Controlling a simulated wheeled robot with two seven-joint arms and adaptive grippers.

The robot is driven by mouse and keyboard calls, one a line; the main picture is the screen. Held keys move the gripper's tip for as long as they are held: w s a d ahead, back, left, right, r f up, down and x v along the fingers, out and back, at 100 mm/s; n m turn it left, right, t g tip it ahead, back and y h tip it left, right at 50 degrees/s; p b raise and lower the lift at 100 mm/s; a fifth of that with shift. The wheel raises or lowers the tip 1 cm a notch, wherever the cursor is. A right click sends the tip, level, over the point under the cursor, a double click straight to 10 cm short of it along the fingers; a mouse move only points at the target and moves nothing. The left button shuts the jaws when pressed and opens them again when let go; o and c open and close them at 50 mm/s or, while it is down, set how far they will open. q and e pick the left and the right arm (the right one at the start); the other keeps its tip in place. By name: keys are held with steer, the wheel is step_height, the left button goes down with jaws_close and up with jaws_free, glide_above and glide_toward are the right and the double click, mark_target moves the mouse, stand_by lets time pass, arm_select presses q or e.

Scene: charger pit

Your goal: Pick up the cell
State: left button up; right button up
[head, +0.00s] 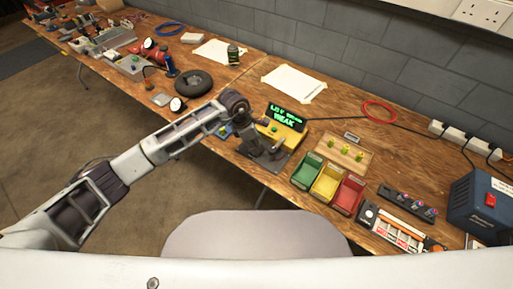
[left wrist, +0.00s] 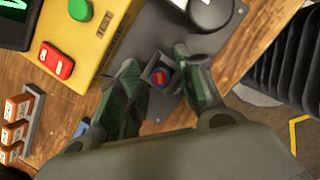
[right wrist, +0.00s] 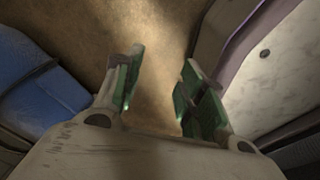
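My left gripper (head: 266,152) is over the grey plate in front of the yellow tester (head: 286,130), whose screen reads WEAK in green. In the left wrist view its green-padded fingers (left wrist: 160,85) stand apart. Between them is a small dark square holder (left wrist: 153,70) with a round red-and-blue top, perhaps the cell's end (left wrist: 161,77). I see gaps on both sides of it; I cannot tell its depth from the fingertips. Several yellow-green cells (head: 345,149) stand in a wooden rack. My right gripper (right wrist: 155,85) is open and empty, and is not seen in the head view.
Green (head: 307,171), yellow (head: 326,182) and red (head: 347,194) bins stand right of the tester. A blue power box (head: 482,207) is at the far right. A red cable ring (head: 380,111) lies behind.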

mark_target(255, 144)
arm_select(q)
jaws_close()
arm_select(e)
steer(key=shift+a, duration=0.45)
steer(key=shift+d, duration=0.1)
arm_select(q)
steer(key=shift+r, duration=1)
step_height(255, 144, up, 7)
steer(key=shift+f, duration=0.1)
steer(key=shift+d+r, duration=0.1)
steer(key=shift+r, duration=0.5)
arm_select(e)
steer(key=shift+w+d, duration=0.3)
steer(key=shift+d, duration=0.2)
